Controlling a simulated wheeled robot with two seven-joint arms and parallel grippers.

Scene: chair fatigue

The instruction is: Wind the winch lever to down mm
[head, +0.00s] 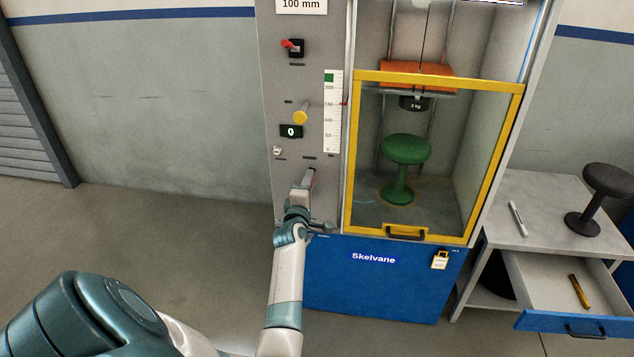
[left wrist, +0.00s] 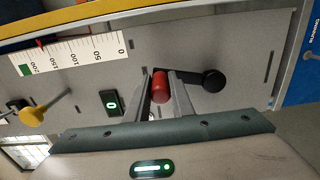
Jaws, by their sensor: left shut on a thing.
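The winch lever has a red handle (left wrist: 160,86) and a black hub (left wrist: 214,80) on the grey machine panel. My left gripper (left wrist: 160,88) is shut on the red handle; in the head view the gripper (head: 306,186) is at the lower part of the panel and hides most of the lever. A white height scale (head: 333,112) with a green block at its top is on the panel, with a small red pointer at its right edge. A black weight (head: 414,103) hangs over a green stool (head: 405,165) behind the yellow-framed guard (head: 520,120). My right gripper is not in view.
The panel also carries a red switch (head: 291,45), a yellow knob (head: 300,117) and a counter (head: 291,131) reading 0. At right, a grey table (head: 535,215) has an open drawer (head: 560,285), a marker (head: 518,218) and a black stool (head: 608,182). The floor at left is clear.

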